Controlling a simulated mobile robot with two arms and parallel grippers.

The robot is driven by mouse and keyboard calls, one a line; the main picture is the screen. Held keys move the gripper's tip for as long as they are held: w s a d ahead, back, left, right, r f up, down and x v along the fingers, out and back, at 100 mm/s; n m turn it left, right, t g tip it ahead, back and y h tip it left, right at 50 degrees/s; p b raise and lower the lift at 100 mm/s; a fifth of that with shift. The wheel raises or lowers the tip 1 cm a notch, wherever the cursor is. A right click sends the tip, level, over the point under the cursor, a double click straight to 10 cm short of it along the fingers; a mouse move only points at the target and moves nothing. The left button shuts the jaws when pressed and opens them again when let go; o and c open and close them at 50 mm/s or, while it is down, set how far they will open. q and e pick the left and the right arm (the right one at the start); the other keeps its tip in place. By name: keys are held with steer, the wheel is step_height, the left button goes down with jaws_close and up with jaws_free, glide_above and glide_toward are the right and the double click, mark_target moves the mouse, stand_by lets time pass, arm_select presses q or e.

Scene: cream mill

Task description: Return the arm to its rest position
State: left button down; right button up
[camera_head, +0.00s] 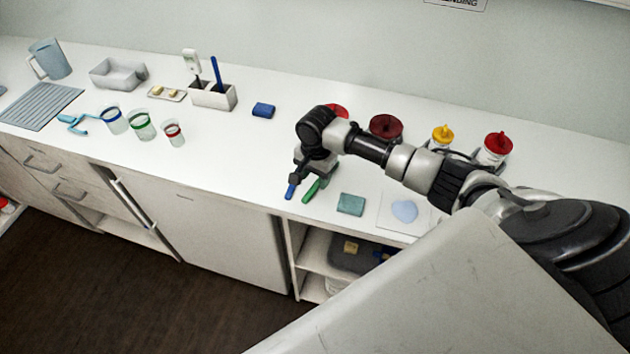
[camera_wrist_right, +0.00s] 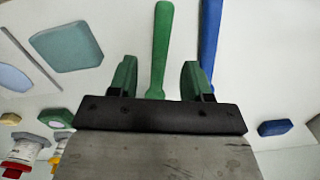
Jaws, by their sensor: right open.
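My right arm reaches in from the right over the white counter. Its gripper (camera_head: 312,170) points down near the front edge, and its jaws are open. In the right wrist view the two green-padded fingers (camera_wrist_right: 158,78) stand apart, with a green tool (camera_wrist_right: 161,40) showing between them. I cannot tell its height above the counter. A blue tool (camera_wrist_right: 209,45) lies beside it. In the head view the ends of the green tool (camera_head: 311,190) and blue tool (camera_head: 290,191) stick out below the gripper. My left gripper is not in view.
A teal sponge (camera_head: 350,204) and a sheet with a pale blue patch (camera_head: 404,210) lie right of the gripper. Several red and yellow-topped jars (camera_head: 495,149) stand behind the arm. A blue block (camera_head: 263,110) and cups (camera_head: 142,125) are to the left. The counter's middle is clear.

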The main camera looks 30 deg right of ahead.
step_height(320, 180, up, 8)
steer(key=b, duration=0.1)
steer(key=shift+d+r, duration=0.15)
